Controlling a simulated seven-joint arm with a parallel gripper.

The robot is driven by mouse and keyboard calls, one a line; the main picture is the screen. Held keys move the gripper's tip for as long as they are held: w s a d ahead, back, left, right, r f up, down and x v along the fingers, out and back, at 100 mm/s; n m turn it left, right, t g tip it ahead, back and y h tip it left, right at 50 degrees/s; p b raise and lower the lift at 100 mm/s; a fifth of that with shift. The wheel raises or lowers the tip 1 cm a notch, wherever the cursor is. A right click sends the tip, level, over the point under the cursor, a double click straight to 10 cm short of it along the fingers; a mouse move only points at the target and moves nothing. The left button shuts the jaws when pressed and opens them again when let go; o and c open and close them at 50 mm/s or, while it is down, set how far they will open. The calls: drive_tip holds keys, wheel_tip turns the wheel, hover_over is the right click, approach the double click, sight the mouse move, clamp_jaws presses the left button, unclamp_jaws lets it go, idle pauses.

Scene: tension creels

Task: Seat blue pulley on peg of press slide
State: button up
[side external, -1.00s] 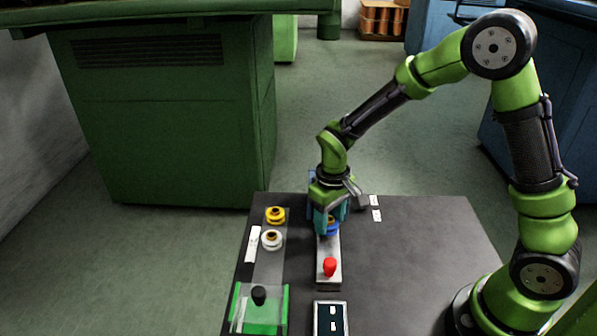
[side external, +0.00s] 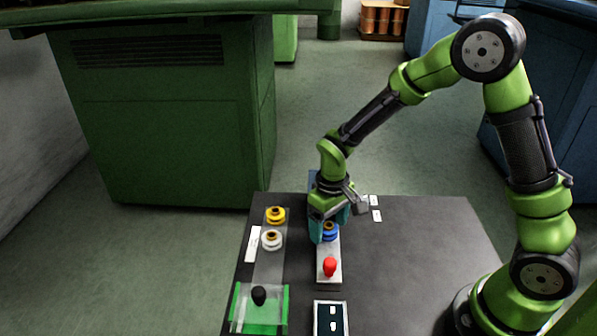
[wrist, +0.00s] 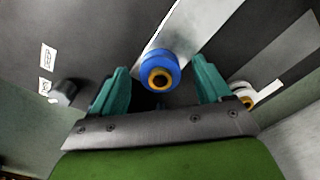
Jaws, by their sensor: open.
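The blue pulley (side external: 330,232) has an orange-brown hub and sits at the far end of the pale press slide (side external: 329,277). In the wrist view the blue pulley (wrist: 160,70) lies between and just ahead of the two teal fingers, with a dark hole at its hub. My gripper (wrist: 160,92) is open, with a gap on each side of the pulley. In the side view my gripper (side external: 328,225) is at the slide's far end, beside and partly behind the pulley. The peg itself is hidden or cannot be made out.
A red knob (side external: 330,266) stands on the slide's near part. A yellow pulley (side external: 275,214) and a white pulley (side external: 271,239) sit on a grey strip to the left. A green-edged fixture with a black knob (side external: 259,295) is front left; a small panel (side external: 330,318) is in front. The table's right side is clear.

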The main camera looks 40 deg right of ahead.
sight(333, 232)
wheel_tip(333, 232, up, 17)
idle(0.6)
drive_tip(key=shift+w, duration=0.1)
drive_tip(key=s+r+m+t+y, duration=0.1)
drive_tip(key=s+r+m+t, duration=0.1)
drive_tip(key=s, duration=0.5)
drive_tip(key=s+d+r+m+t+y, duration=0.1)
drive_tip(key=s+r+m+t, duration=0.1)
drive_tip(key=s+t, duration=0.3)
drive_tip(key=shift+s+d+r, duration=0.15)
drive_tip(key=shift+s+r, duration=0.65)
drive_tip(key=shift+s, duration=0.35)
